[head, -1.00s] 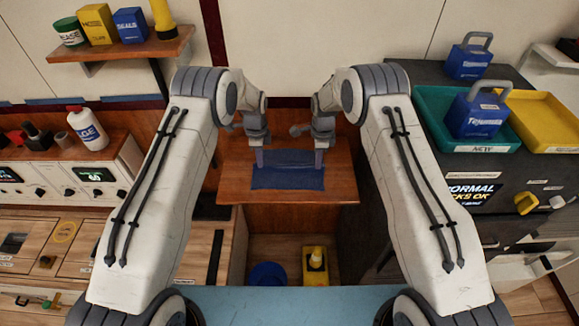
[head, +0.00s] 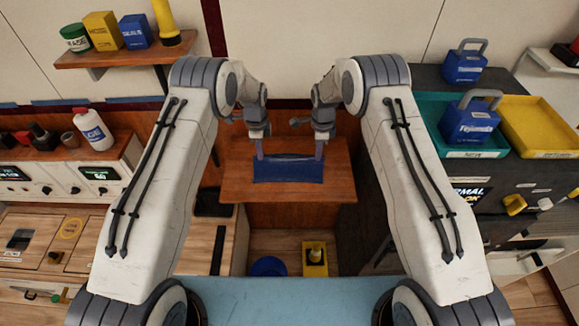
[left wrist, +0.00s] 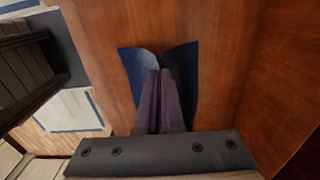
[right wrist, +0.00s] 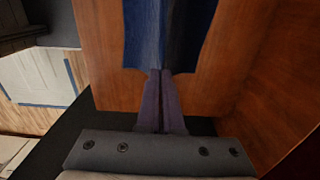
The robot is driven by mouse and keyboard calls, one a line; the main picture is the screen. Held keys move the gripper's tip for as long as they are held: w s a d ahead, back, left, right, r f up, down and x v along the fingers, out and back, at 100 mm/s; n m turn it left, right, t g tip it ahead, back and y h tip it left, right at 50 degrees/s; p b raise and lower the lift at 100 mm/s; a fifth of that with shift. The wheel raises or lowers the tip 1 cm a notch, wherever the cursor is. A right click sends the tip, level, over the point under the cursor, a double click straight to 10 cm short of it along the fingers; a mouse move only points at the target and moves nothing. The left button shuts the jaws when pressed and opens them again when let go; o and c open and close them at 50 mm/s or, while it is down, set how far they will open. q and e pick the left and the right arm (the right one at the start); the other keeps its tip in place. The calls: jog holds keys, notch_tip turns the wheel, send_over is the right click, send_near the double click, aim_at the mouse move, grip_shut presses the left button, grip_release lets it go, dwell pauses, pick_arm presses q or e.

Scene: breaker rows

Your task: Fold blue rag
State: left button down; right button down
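The blue rag (head: 288,170) is on the small wooden table (head: 235,185) in the middle of the head view. Its far edge is raised between my two grippers, and its front face looks dark. My left gripper (head: 260,152) is shut on the rag's far left corner. In the left wrist view its fingers (left wrist: 161,82) are together, with rag (left wrist: 180,70) rising on both sides. My right gripper (head: 319,152) is shut on the far right corner. In the right wrist view its fingers (right wrist: 159,85) pinch the rag (right wrist: 145,35) at a ridge.
A blue round container (head: 268,266) and a yellow box (head: 314,260) stand below the table. At right, a teal tray (head: 470,153) and a yellow tray (head: 545,135) sit on a dark cabinet. A shelf (head: 120,57) with containers hangs at upper left. The table around the rag is clear.

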notch_tip(320, 180, up, 9)
jog(key=p, duration=0.8)
jog(key=shift+w, duration=0.2)
jog(key=shift+a, duration=0.1)
